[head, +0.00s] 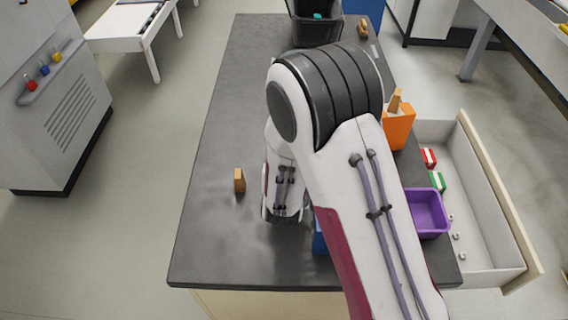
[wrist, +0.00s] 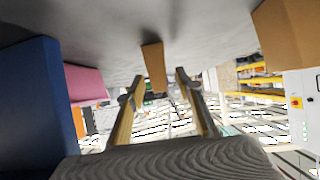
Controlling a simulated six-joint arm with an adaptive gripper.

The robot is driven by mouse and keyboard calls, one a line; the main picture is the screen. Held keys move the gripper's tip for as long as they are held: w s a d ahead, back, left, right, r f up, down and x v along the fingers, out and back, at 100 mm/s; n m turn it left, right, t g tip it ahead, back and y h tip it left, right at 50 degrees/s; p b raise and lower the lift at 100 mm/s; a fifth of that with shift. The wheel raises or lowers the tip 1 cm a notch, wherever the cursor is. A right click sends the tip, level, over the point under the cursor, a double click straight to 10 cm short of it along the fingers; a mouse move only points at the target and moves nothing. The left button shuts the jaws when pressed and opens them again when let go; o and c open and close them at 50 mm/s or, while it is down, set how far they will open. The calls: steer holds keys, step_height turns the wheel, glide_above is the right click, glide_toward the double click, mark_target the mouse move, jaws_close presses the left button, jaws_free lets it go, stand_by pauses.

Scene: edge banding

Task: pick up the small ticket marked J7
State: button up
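I cannot make out any ticket or a J7 marking in either view. My gripper (wrist: 160,82) shows in the wrist view with its two fingers apart and nothing visibly held between them. A small wooden block (wrist: 154,66) appears beyond and between the fingertips, against the dark tabletop, which fills the top of that view. In the head view my arm hides the gripper. A small wooden block (head: 239,181) stands on the dark tabletop (head: 225,115), left of my arm. Another wooden piece (head: 363,29) is at the far right end.
A blue object (wrist: 35,100), a pink one (wrist: 85,83) and a brown block (wrist: 285,35) flank the gripper. A purple bin (head: 428,213), orange bin (head: 398,132) and black bin (head: 316,34) line the table. An open drawer (head: 485,225) is right. The table's left side is mostly clear.

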stand_by(0.4)
steer(key=c, duration=1)
steer(key=shift+o, duration=0.2)
steer(key=shift+r, duration=0.2)
steer(key=shift+r, duration=4.85)
